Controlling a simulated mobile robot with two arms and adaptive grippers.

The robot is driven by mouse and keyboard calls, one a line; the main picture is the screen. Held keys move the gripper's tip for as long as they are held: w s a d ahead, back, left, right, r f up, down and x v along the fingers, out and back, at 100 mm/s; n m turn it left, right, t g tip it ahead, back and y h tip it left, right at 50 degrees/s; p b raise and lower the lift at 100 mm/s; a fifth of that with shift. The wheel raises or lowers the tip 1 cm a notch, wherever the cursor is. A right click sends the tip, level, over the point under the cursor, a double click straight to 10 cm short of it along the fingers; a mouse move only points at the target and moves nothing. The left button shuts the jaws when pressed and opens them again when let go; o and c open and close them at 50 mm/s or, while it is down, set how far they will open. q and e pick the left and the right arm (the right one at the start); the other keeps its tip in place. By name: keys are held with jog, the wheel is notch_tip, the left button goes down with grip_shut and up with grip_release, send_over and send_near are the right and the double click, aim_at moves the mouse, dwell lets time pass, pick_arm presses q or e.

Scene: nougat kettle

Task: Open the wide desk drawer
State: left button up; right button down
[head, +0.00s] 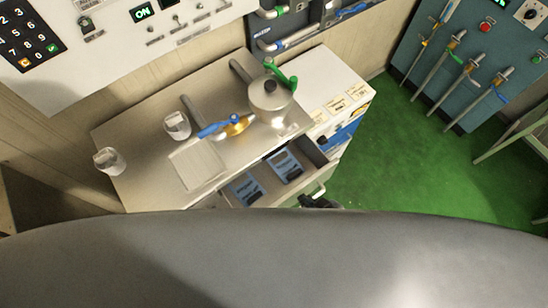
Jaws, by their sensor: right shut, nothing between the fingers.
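The wide desk drawer (325,170) stands pulled out from under the metal desk top (150,140). Its inside shows, with two blue packets or cards (285,167) (247,189) lying in it. A light bar handle (319,190) is on its front. My right gripper (318,201) is a small dark shape right beside the handle at the drawer front. It is shut with nothing in it, and partly hidden by the grey surface below. I cannot tell whether it touches the handle. My left gripper is not in view.
A kettle (270,102) with a green handle, a blue-handled brass valve (236,124) and two glass cups (177,125) (109,161) stand on the desk. A white cabinet (325,85) adjoins it. Green floor (390,165) is clear to the right.

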jog(key=s+d, duration=0.4)
jog(key=s, duration=0.1)
jog(key=shift+s+d, duration=0.15)
jog(key=shift+s, duration=0.25)
